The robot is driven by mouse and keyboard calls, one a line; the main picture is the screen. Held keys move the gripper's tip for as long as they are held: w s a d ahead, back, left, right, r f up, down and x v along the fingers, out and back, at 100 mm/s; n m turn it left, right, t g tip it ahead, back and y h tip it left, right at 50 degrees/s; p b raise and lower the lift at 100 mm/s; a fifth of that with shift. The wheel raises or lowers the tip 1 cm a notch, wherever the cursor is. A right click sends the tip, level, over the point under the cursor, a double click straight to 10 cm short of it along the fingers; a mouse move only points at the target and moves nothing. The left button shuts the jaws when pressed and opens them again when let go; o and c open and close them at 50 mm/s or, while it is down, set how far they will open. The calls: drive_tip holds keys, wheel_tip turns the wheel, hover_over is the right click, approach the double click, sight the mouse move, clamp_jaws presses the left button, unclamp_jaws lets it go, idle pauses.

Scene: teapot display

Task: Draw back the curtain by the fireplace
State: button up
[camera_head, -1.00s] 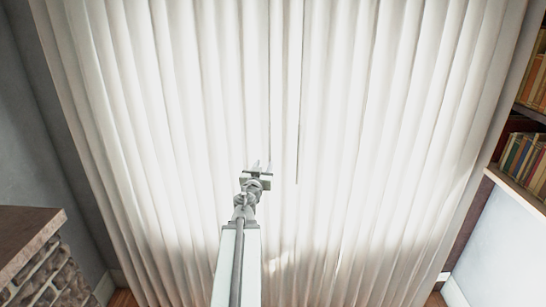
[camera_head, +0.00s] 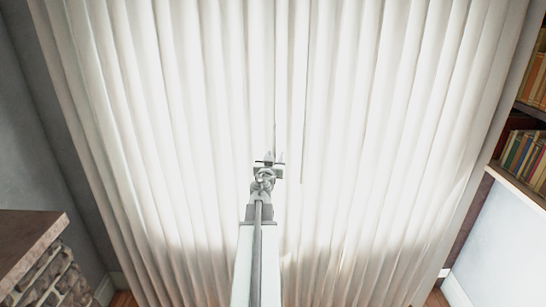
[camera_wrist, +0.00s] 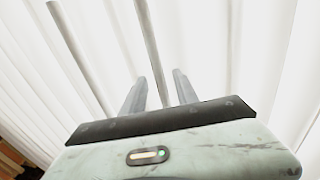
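The white curtain (camera_head: 180,130) hangs closed in full folds across the head view, right of the stone fireplace (camera_head: 40,265). It also fills most of the wrist view (camera_wrist: 250,50). Two thin grey rods hang near its middle: a left rod (camera_head: 275,90) and a right rod (camera_head: 304,120). My gripper (camera_head: 270,157) is in front of the curtain, at the lower end of the left rod. In the wrist view its fingers (camera_wrist: 158,78) are apart, with one rod (camera_wrist: 147,35) running down between them and the other (camera_wrist: 76,50) outside. I cannot tell whether the fingers touch the rod.
A bookshelf (camera_head: 520,182) with several books stands at the right edge. The fireplace's brown top (camera_head: 25,235) juts out at the lower left. A grey wall (camera_head: 40,150) is at the left. Nothing stands between my arm and the curtain.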

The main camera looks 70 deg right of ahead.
drive_tip(key=shift+w+d, duration=0.15)
drive_tip(key=shift+d, duration=0.05)
clamp_jaws()
idle(1.4)
